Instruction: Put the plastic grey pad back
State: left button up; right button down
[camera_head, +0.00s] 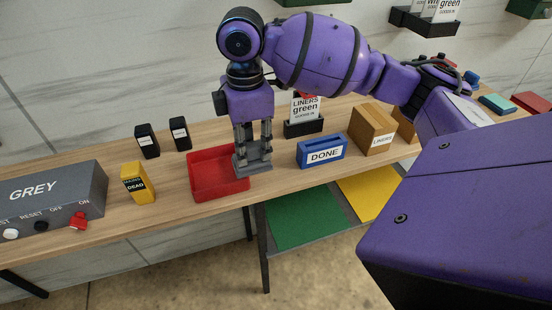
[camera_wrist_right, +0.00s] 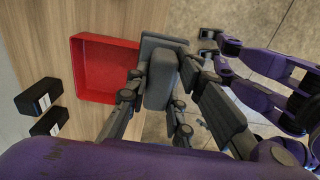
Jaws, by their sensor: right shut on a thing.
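My right gripper (camera_head: 253,145) points down at the right end of the red tray (camera_head: 197,187) and is shut on the grey pad (camera_head: 254,166). The pad has a flat base and a raised grip block between the fingers. In the right wrist view, the fingers close around the pad (camera_wrist_right: 160,80), whose base lies across the tray's right rim. The red tray (camera_wrist_right: 98,55) looks empty in its visible part. I cannot tell whether the pad touches the tray or hangs above it. My left gripper is not in view.
A grey control box (camera_head: 45,188) and a yellow DEAD box (camera_head: 137,182) stand left. Two black boxes (camera_head: 147,140) stand behind. A blue DONE holder (camera_head: 322,150) and a cardboard box (camera_head: 372,130) stand right. The wooden table (camera_head: 290,180) has its front edge close to the tray.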

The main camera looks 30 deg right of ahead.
jog(key=w+d+f, duration=0.1)
jog(key=d+f, duration=0.2)
jog(key=w+d+f, duration=0.2)
jog(key=d, duration=0.1)
jog(key=w+d+f, duration=0.2)
jog(key=d+f, duration=0.1)
jog(key=shift+w+d+f, duration=0.2)
jog(key=shift+d+f, duration=0.05)
jog(key=shift+f, duration=0.05)
jog(key=shift+w+d+f, duration=0.1)
jog(key=shift+f, duration=1.45)
jog(key=shift+f, duration=0.15)
jog(key=c, duration=1.5)
grip_release()
jog(key=shift+c, duration=0.2)
notch_tip(320, 180, up, 12)
